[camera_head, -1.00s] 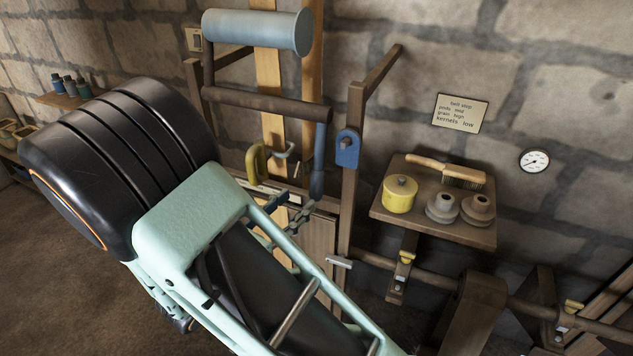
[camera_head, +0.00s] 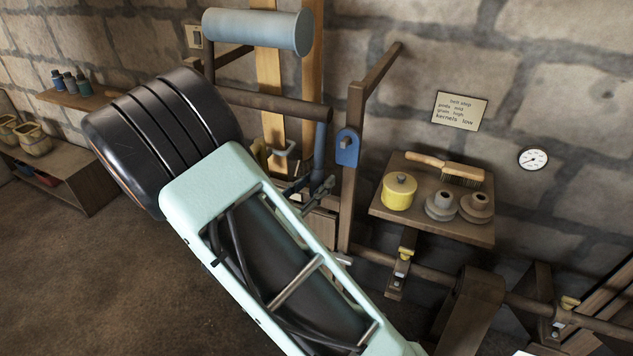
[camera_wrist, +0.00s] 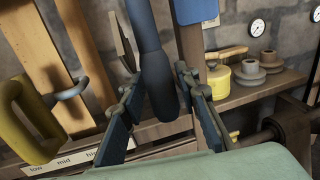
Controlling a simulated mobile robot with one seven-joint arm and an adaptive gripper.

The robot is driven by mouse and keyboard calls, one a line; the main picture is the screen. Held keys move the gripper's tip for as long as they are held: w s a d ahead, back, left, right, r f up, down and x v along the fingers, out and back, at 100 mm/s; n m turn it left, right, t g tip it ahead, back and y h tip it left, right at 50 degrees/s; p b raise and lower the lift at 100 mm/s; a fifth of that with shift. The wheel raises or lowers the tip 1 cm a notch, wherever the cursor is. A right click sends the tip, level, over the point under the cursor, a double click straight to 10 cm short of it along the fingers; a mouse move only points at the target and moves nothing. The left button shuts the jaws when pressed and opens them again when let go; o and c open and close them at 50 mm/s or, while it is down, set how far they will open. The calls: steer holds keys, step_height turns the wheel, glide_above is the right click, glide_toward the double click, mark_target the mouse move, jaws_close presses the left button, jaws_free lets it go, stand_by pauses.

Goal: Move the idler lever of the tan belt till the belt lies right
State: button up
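The tan belt (camera_head: 271,75) runs as upright strips behind the blue-grey roller (camera_head: 258,31); a strip shows at left in the wrist view (camera_wrist: 45,60). A blue-grey lever (camera_head: 321,145) hangs beside it with its thick handle (camera_wrist: 162,90) down. My gripper (camera_head: 312,192) is at the handle's lower end. In the wrist view its fingers (camera_wrist: 158,82) stand apart on either side of the handle, with gaps visible; contact is not clear. A label (camera_wrist: 65,158) reading low, mid and a partly covered third word lies lower left of the handle.
A yellow handle (camera_wrist: 20,115) and a grey hook (camera_wrist: 72,88) are left of my gripper. A wooden post with a blue bracket (camera_head: 347,148) stands right. A shelf (camera_head: 385,213) holds a yellow pot, brush and grey pulleys. A wall sign (camera_head: 460,111) lists belt stops.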

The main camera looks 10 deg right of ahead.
jaws_close()
steer(key=s+a+r+p, duration=0.1)
steer(key=p, duration=0.1)
steer(key=shift+g+y+p, duration=0.3)
steer(key=shift+y+p, duration=0.05)
steer(key=shift+y, duration=0.05)
steer(key=shift+s+a+r+g+y+p, duration=0.15)
steer(key=shift+s+a+g+y+p, duration=0.15)
steer(key=shift+s+p, duration=0.35)
steer(key=shift+s+a+p, duration=0.1)
steer(key=shift+a+p, duration=0.05)
steer(key=shift+p, duration=0.3)
steer(key=shift+f, duration=0.2)
